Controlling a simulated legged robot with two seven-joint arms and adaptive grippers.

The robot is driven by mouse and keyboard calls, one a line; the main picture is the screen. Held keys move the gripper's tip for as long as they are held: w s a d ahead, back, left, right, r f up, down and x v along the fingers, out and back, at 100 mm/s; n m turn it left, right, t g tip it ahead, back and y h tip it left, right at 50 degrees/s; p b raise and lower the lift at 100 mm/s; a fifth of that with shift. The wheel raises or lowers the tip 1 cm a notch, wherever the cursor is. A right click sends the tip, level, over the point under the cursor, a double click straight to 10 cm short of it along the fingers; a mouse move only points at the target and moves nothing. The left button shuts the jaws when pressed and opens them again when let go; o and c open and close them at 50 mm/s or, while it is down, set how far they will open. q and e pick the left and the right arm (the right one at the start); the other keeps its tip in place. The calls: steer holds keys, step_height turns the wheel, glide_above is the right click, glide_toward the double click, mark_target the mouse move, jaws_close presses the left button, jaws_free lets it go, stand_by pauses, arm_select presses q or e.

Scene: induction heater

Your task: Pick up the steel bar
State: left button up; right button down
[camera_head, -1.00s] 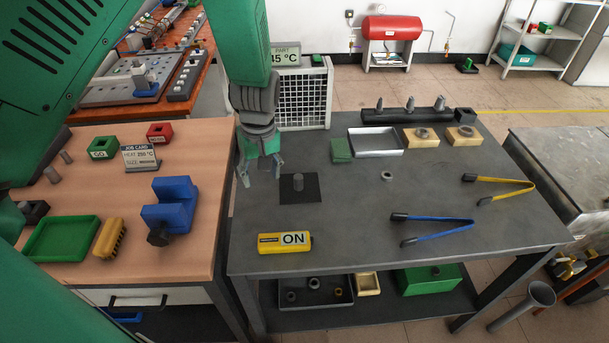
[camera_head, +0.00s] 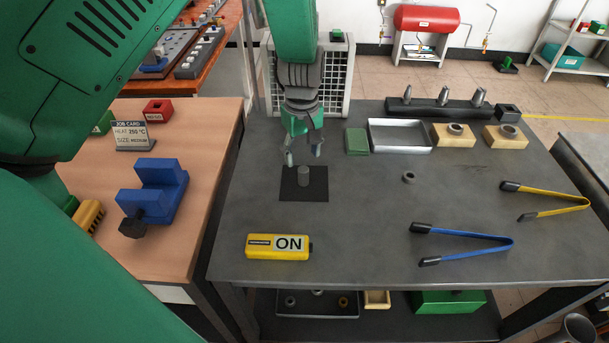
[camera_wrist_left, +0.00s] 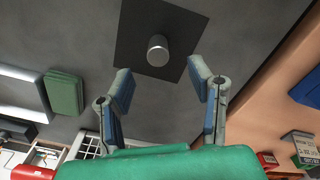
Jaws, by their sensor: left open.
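The steel bar (camera_head: 303,177) is a short grey cylinder standing upright on a black square pad (camera_head: 289,194) on the dark table. My left gripper (camera_head: 303,155) is open and empty, with its fingers pointing down just behind and above the bar in the head view. In the left wrist view the bar (camera_wrist_left: 158,50) shows just beyond the two spread fingertips of the left gripper (camera_wrist_left: 160,70), roughly centred between them. The fingers do not visibly touch it. My right gripper is not in view.
A yellow ON box (camera_head: 279,247) lies in front of the pad. A green block (camera_head: 357,141), a metal tray (camera_head: 399,148) and a small ring (camera_head: 408,177) lie to the right. Blue tongs (camera_head: 464,236) and yellow tongs (camera_head: 550,212) lie further right. A blue vise (camera_head: 153,190) stands on the wooden table.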

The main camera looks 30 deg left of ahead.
mark_target(304, 169)
arm_select(q)
step_height(304, 169, down, 3)
steer(key=shift+w+r, duration=0.1)
steer(key=f, duration=0.4)
steer(key=shift+d+f+p, duration=0.2)
steer(key=shift+f+p, duration=0.05)
steer(key=shift+p, duration=0.05)
steer(key=shift+w+f, duration=0.1)
steer(key=shift+f, duration=0.45)
steer(key=shift+a, duration=0.15)
jaws_close()
